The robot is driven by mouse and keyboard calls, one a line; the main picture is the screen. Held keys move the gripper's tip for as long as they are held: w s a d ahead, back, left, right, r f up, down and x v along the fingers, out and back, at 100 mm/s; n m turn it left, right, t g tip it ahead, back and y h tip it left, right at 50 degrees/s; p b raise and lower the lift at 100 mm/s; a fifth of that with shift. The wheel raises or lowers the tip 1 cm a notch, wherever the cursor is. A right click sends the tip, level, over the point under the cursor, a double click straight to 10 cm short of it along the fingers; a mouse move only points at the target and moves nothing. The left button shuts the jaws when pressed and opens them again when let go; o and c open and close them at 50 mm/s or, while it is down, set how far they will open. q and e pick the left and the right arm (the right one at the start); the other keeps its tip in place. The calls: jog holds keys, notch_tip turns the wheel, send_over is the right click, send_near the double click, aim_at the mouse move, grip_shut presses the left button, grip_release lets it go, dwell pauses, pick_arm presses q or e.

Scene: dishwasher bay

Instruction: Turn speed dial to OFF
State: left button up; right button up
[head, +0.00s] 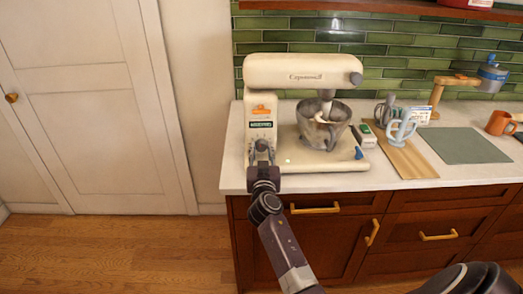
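A cream stand mixer (295,72) stands on the white counter with a grey metal bowl (322,130) under its head. Its column carries an orange part (261,110) and a small green-and-white label (261,124). A blue knob (359,153) sits on the mixer's base at the right. My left gripper is not in view.
Right of the mixer are a small green-and-white item (367,135), a wooden board (412,161), a light blue mug-like item (401,128), a grey mat (466,146) and an orange mug (498,122). Drawers with brass handles (315,209) lie below the counter edge.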

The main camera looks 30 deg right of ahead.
jog(key=c, duration=0.3)
jog(key=shift+n, duration=0.3)
jog(key=n+b, duration=0.1)
jog(key=n, duration=0.1)
jog(key=shift+f+n, duration=0.1)
jog(key=shift+n, duration=0.2)
jog(key=n, duration=0.3)
jog(key=shift+a+b, duration=0.1)
jog(key=shift+b, duration=0.25)
jog(key=n, duration=0.4)
jog(key=shift+w, duration=0.1)
jog(key=shift+a+n, duration=0.1)
jog(key=shift+n, duration=1.9)
jog(key=shift+f+n, duration=0.1)
jog(key=shift+n, duration=0.2)
jog(key=o, duration=1.1)
